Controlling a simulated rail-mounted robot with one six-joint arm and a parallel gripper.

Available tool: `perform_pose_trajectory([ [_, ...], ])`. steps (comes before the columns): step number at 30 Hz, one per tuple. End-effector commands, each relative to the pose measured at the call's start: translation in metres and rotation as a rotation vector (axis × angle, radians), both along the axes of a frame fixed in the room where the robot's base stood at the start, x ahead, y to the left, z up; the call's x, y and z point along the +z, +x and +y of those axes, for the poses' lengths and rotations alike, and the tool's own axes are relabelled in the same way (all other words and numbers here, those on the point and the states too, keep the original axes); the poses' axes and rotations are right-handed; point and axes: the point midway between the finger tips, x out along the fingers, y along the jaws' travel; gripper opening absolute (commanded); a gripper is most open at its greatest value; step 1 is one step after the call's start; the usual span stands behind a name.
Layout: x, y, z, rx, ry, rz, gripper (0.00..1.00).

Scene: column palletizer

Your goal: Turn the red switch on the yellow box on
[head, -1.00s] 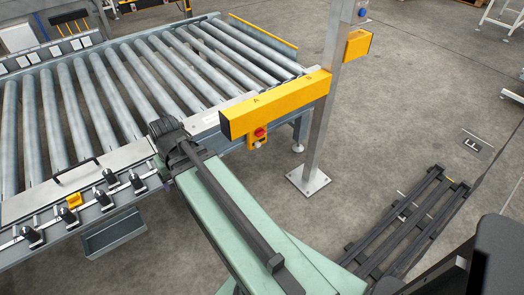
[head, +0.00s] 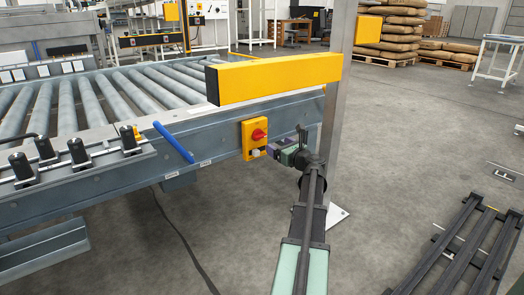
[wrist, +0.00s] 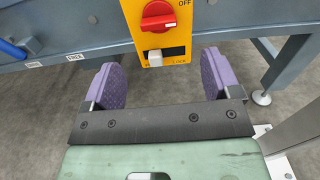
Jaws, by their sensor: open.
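The yellow box (head: 251,145) is mounted on the side of the roller conveyor frame. Its red switch (head: 259,134) sits on the front; in the wrist view the red knob (wrist: 158,16) lies roughly horizontal, with "OFF" printed above right and "LOCK" at the lower edge. A pale square tab (wrist: 155,55) is below the knob. My gripper (wrist: 158,80) is open and empty, its two purple pads wide apart, below and in front of the box. In the head view my gripper (head: 275,150) is just right of the box, apart from it.
A yellow beam (head: 275,79) runs above the box to a metal post (head: 337,100) on the right. A blue bar (head: 173,143) and black clamps (head: 77,150) are on the conveyor side at left.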

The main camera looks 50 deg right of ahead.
Motion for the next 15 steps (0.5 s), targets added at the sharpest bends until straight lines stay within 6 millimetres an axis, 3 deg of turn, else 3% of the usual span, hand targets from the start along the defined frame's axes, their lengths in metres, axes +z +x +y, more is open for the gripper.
perform_pose_trajectory([
  [8, 0.001, 0.011, -0.002, 0.003, 0.039, -0.007, 0.83],
  [15, 0.001, 0.064, -0.018, 0.006, 0.037, -0.005, 0.83],
])
